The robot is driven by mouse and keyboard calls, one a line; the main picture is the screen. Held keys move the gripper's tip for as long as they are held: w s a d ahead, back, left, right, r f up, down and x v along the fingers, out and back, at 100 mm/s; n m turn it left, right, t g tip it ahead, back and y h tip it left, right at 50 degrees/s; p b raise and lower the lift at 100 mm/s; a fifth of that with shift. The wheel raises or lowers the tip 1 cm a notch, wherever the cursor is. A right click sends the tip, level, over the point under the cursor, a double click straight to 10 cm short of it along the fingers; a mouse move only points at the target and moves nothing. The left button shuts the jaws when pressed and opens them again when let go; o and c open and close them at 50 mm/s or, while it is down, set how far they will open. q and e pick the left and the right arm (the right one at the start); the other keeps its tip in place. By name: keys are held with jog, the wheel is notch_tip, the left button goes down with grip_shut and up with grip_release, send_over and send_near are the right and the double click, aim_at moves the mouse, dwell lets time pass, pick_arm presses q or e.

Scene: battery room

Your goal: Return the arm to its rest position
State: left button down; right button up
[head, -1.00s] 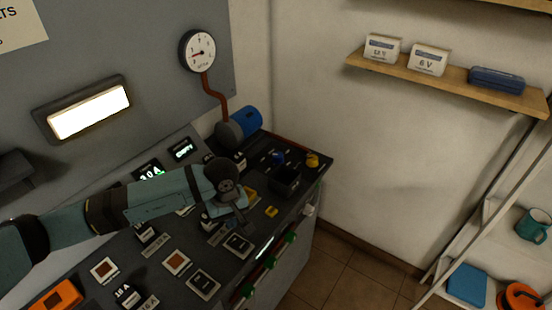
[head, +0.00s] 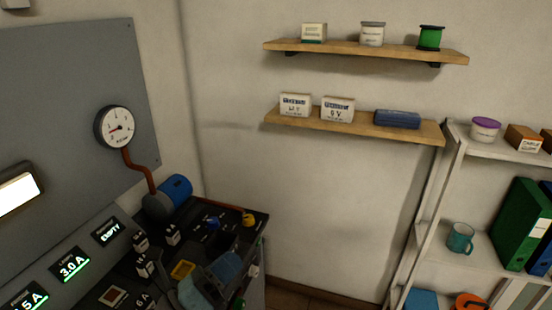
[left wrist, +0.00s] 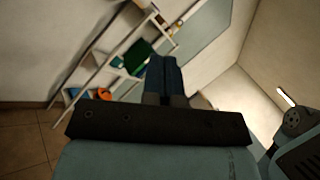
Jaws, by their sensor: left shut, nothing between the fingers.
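My left gripper (head: 228,266) shows low in the head view, over the front right part of the sloped dark console (head: 253,224). Its teal arm runs out of the bottom edge. In the left wrist view its dark blue fingers (left wrist: 165,76) are together with nothing between them, pointing toward the white shelf unit across the room. Most of the left arm is out of the head view. My right gripper is in neither view.
A gauge (head: 115,127) is on the grey panel, with a blue cylinder (head: 175,189) below it. Two wooden shelves (head: 420,130) hold boxes. A white rack (head: 480,148) stands at right with a teal mug (head: 460,238). The wall between console and rack is bare.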

pick_arm(q)
jog(key=s+a+f+n+t+y, duration=0.1)
jog(key=a+f+n+y, duration=0.3)
jog(key=a+n+y, duration=0.65)
jog(key=s+a+f+n+t+y, duration=0.1)
jog(key=a+f+n+y, duration=0.4)
jog(key=n, duration=1)
jog(key=s+a+f+n+g, duration=0.1)
jog(key=s+f+n+g, duration=0.45)
jog(key=s, duration=0.35)
jog(key=s+a+f+n+g, duration=0.1)
jog(key=s+f+n+g, duration=0.4)
jog(key=s+g, duration=0.3)
jog(key=w+d+f+t+h+p, duration=0.1)
jog(key=w+d+f+t+p, duration=0.1)
jog(key=d+f+t, duration=0.1)
jog(key=w+d+f+m+t+h+p, duration=0.1)
jog(key=w+d+f+t+p, duration=0.1)
jog(key=f+t, duration=0.3)
jog(key=shift+d+f+p, duration=0.3)
jog(key=shift+d+f, duration=0.15)
jog(key=shift+d, duration=0.15)
